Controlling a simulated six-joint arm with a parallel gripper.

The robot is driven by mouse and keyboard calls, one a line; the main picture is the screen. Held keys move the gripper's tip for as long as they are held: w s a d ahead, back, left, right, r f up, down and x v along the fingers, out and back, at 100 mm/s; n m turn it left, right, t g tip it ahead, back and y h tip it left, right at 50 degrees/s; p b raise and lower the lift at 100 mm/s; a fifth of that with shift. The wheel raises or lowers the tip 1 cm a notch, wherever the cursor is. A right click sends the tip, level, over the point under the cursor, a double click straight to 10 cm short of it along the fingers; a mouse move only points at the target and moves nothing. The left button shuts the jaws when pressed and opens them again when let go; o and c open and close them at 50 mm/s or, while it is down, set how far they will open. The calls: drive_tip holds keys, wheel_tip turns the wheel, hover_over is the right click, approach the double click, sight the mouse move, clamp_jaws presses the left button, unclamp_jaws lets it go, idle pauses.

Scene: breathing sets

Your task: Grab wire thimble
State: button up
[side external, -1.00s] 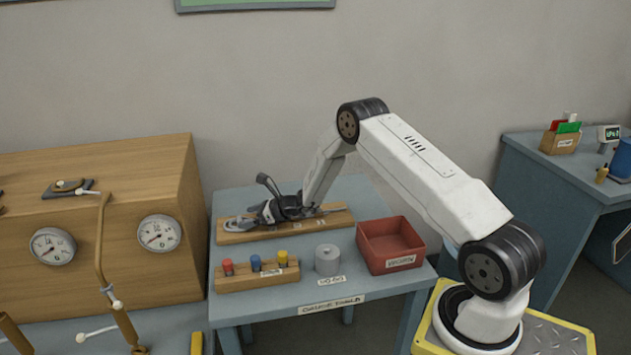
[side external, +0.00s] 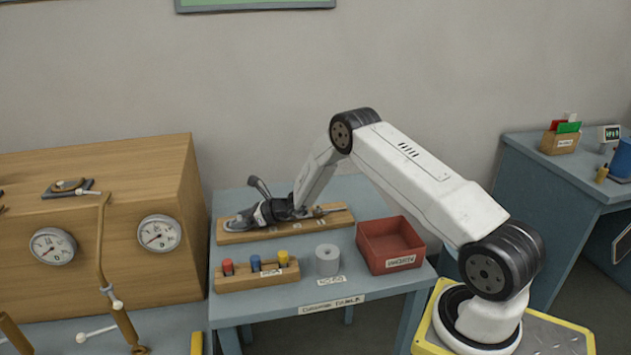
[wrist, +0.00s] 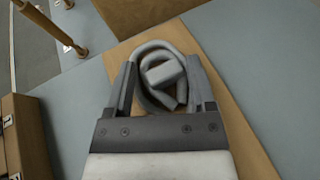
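The wire thimble (wrist: 150,52) is a grey, looped metal piece on the wooden board (side external: 300,232). In the side view the thimble (side external: 233,224) shows as a small grey shape at the board's left end, partly hidden by my gripper (side external: 248,217). In the wrist view my gripper (wrist: 162,82) has its two dark fingers apart, one on each side of the thimble. The loop's far part extends past the fingertips. I cannot tell whether the fingers touch it.
A wooden cabinet with gauges (side external: 100,225) stands close on the left. Other pieces lie along the board, partly hidden.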

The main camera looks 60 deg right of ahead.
sight(242, 218)
drive_tip(key=shift+d, duration=0.15)
clamp_jaws()
drive_tip(key=shift+r, duration=0.15)
drive_tip(key=shift+r, duration=1.5)
drive_tip(key=s+a+r, duration=0.2)
drive_tip(key=s+r, duration=0.7)
drive_tip(key=s, duration=0.4)
drive_tip(key=shift+s+a+r, duration=0.35)
drive_tip(key=shift+r, duration=0.05)
